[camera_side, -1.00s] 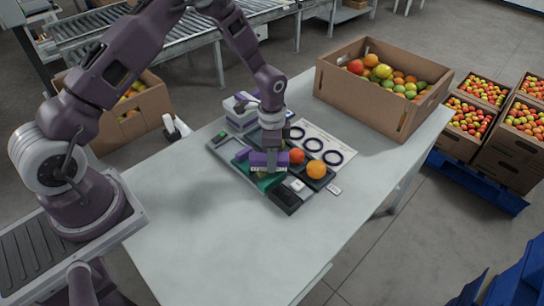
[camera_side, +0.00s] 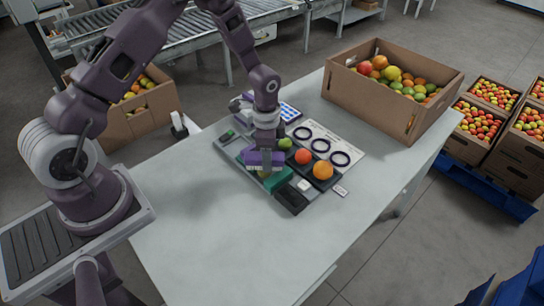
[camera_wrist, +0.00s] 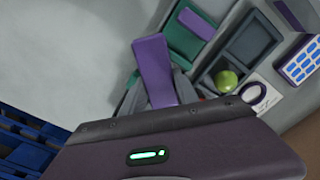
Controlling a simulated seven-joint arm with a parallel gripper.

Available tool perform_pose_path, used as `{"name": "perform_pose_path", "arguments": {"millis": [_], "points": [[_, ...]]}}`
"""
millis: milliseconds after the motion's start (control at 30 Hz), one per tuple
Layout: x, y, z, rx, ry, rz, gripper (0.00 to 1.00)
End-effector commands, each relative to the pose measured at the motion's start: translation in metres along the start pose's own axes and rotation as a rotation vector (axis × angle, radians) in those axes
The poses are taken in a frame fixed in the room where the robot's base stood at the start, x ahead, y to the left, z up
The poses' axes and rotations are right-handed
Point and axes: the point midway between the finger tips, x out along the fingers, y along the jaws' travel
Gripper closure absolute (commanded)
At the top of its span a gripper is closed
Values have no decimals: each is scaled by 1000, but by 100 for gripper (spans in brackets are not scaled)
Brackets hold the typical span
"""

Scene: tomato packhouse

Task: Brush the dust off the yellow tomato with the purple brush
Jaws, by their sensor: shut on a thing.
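My gripper (camera_side: 265,148) is shut on the purple brush (camera_side: 262,158), which it holds low over the green cradle (camera_side: 281,178) on the grey tray. The brush also shows as a purple slab in the wrist view (camera_wrist: 153,68). A small yellowish patch just below the brush in the side view, probably the yellow tomato (camera_side: 263,174), is mostly hidden. I cannot tell whether the bristles touch it, and dust is too small to see. The wrist view does not show the yellow tomato.
A green tomato (camera_side: 285,143), a red one (camera_side: 303,157) and an orange one (camera_side: 323,170) sit in dark compartments right of the brush. A white sheet with dark rings (camera_side: 331,138) lies behind them. A cardboard box (camera_side: 368,103) of tomatoes stands at the back right. The table's front is clear.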

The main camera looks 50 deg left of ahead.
Motion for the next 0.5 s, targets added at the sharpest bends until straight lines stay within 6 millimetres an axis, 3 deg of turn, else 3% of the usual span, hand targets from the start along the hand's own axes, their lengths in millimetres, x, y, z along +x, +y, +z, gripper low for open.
{"name": "perform_pose_path", "arguments": {"millis": [333,500], "points": [[1,1,1,0,-4,4,96],[1,1,-9,1,-3,3,96]]}}
